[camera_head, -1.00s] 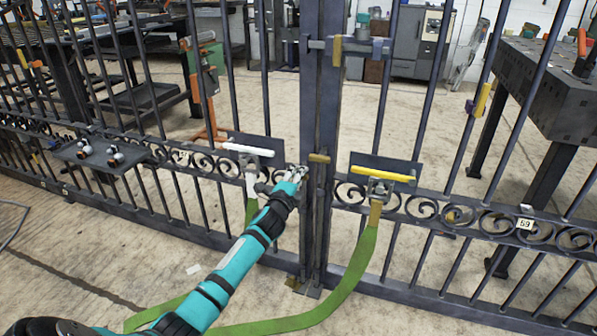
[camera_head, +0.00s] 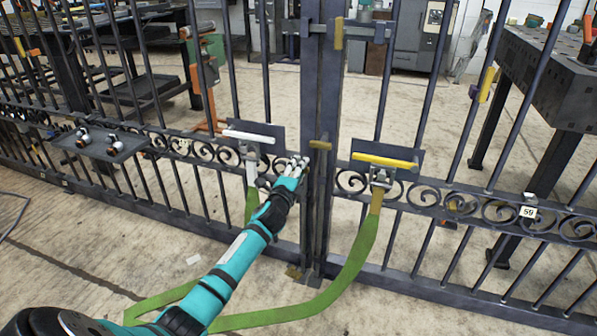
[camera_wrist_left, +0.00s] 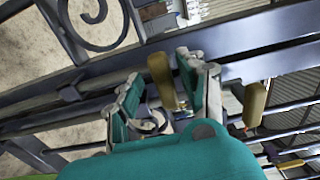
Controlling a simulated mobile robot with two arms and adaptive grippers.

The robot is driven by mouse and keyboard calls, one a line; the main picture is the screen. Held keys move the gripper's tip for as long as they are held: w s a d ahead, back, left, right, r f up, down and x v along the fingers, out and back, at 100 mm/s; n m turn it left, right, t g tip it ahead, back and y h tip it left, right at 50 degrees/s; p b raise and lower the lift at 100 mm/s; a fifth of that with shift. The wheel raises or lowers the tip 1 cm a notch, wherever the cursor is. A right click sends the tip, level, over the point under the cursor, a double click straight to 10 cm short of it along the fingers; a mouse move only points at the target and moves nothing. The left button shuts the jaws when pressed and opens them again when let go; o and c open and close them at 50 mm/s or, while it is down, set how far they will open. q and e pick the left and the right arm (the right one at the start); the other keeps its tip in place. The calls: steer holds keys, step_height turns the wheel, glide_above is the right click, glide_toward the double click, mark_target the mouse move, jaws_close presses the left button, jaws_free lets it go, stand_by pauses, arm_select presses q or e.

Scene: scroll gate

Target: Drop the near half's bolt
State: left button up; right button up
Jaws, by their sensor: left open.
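The gate's central upright (camera_head: 320,85) carries a vertical bolt rod with a tan handle (camera_head: 320,145) at lock-rail height. My left gripper (camera_head: 294,163) is just left of and slightly below this handle in the head view. In the left wrist view my left gripper (camera_wrist_left: 160,75) is open, with a tan handle (camera_wrist_left: 168,85) showing between its two fingers. Whether the fingers touch it I cannot tell. A second tan handle (camera_wrist_left: 255,104) lies to the right, outside the fingers. A brass-coloured piece (camera_head: 293,272) shows at the foot of the upright. My right gripper is not in view.
A white-handled latch (camera_head: 248,136) and a yellow-handled latch (camera_head: 385,161) flank the upright. A green strap (camera_head: 350,270) loops low in front of the gate. An upper latch (camera_head: 338,33) crosses the posts. A small shelf (camera_head: 90,150) sits at the left.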

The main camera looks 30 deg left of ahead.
arm_select(q)
steer(key=v, duration=1.2)
